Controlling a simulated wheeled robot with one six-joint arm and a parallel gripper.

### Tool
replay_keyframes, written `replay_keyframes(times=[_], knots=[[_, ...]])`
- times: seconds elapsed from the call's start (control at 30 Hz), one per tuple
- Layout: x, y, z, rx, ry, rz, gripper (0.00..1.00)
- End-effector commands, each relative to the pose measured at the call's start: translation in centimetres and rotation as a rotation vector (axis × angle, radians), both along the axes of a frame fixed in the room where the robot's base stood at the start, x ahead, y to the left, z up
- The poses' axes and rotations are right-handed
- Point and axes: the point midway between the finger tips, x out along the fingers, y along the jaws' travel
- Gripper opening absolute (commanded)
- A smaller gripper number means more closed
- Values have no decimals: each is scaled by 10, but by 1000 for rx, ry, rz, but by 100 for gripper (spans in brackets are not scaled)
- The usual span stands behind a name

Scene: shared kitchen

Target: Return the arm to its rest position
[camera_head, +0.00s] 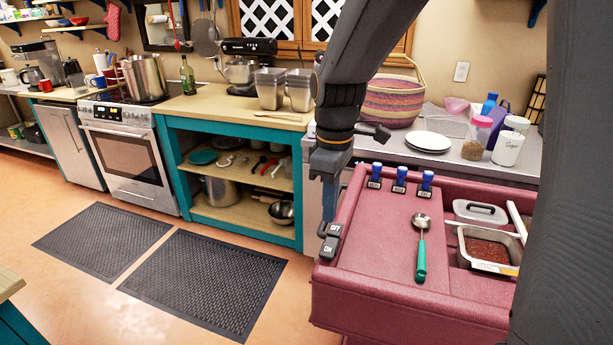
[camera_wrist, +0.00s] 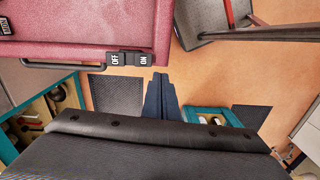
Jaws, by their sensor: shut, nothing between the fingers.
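My gripper (camera_head: 326,222) hangs from my raised arm at the front left corner of the red cart (camera_head: 380,295). Its fingers point down and are shut with nothing between them; they also show in the wrist view (camera_wrist: 161,80). A black rocker switch (camera_head: 331,241) marked OFF and ON sits on the cart's edge, right at the fingertips in the head view. In the wrist view the switch (camera_wrist: 130,58) lies just beyond the fingertips. I cannot tell whether they touch it.
A green-handled scoop (camera_head: 421,250) and several blue-handled stamps stand or lie on the cart. A metal pan (camera_head: 487,248) with brown contents is at its right. A teal shelf unit (camera_head: 240,165) stands behind. Two black mats (camera_head: 205,283) lie on open floor at the left.

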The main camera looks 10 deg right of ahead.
Motion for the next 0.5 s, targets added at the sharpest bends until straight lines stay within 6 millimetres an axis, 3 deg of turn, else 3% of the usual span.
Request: replay_keyframes(times=[0.3, 0.5], knots=[[-52, -35, -53, 8, -76, -622, 0], [-78, -47, -74, 31, -114, -923, 0]])
